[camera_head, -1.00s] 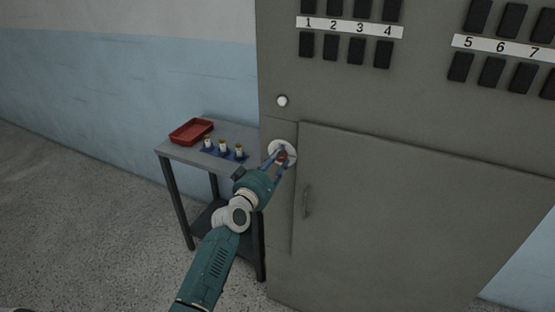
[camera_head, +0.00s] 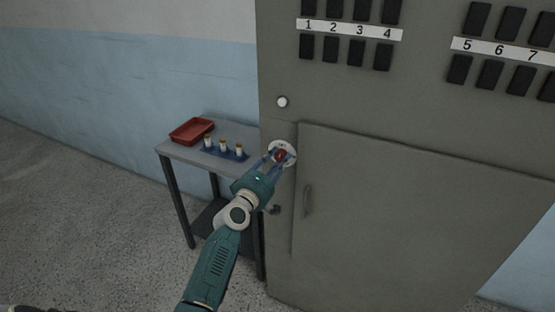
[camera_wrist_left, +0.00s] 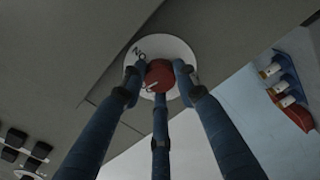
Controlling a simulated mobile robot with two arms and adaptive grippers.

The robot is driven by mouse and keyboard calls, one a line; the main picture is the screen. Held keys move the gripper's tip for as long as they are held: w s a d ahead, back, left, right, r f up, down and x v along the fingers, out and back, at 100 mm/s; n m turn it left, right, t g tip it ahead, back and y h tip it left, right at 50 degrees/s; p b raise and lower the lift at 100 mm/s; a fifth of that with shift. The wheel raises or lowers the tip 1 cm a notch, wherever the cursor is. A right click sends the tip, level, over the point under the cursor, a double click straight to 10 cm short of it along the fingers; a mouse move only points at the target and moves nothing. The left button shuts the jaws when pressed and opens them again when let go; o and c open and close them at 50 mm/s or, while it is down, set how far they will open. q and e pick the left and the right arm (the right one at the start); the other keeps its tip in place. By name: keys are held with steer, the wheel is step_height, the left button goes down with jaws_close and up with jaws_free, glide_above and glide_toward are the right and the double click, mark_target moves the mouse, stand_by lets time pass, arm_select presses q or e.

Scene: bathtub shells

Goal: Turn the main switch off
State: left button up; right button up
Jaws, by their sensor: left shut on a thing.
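The main switch (camera_head: 281,154) is a red knob on a round white plate on the front of the grey cabinet. In the left wrist view the red knob (camera_wrist_left: 159,75) sits in front of the white plate (camera_wrist_left: 178,50), where the letters "NO" show upside down or turned. My left gripper (camera_head: 279,156) has its blue fingers around the knob. In the left wrist view the left gripper's fingertips (camera_wrist_left: 158,77) are closed about the knob on several sides. My right gripper is not in view.
The grey cabinet (camera_head: 420,210) has a closed door with a handle (camera_head: 307,201), a white round button (camera_head: 282,102) and rows of black switches above. A small table (camera_head: 180,152) to the left holds a red tray (camera_head: 191,131) and several small white cylinders in a blue holder.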

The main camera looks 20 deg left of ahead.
arm_select(q)
steer(key=shift+d+f+n, duration=0.1)
steer(key=shift+f+n, duration=0.1)
steer(key=shift+n, duration=1.1)
steer(key=o, duration=1.2)
steer(key=shift+r, duration=0.1)
steer(key=shift+c, duration=0.2)
steer(key=s, duration=1.2)
